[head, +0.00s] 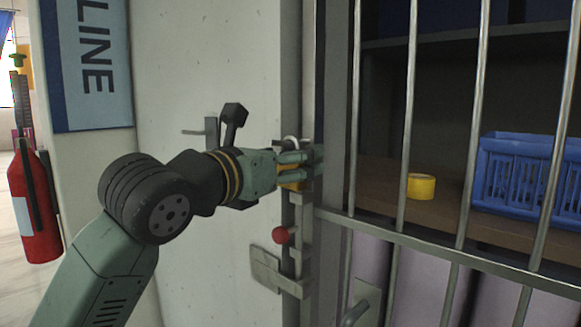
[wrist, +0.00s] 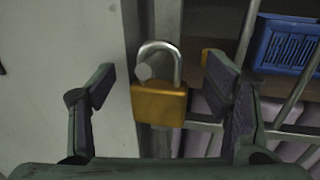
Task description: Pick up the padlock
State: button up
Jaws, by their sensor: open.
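The padlock (wrist: 158,103) has a yellow body and a silver shackle and hangs upright in the wrist view. A round grey peg end shows within its shackle. My gripper (wrist: 163,90) is open, with one finger to the left of the padlock and one to the right, and gaps on both sides. In the head view my gripper (head: 302,166) is at the door's latch side. There the padlock (head: 292,186) is mostly hidden behind the fingers, with part of its yellow body and shackle showing.
A barred door (head: 410,110) stands right of the pale wall (head: 220,70). A red knob (head: 281,235) and metal latch plate (head: 268,268) sit below the padlock. Behind the bars are a yellow roll (head: 421,187) and a blue crate (head: 518,140). A red extinguisher (head: 33,205) is far left.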

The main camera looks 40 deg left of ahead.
jog(key=c, duration=1.4)
jog(key=shift+r, duration=0.15)
jog(key=shift+c, duration=0.2)
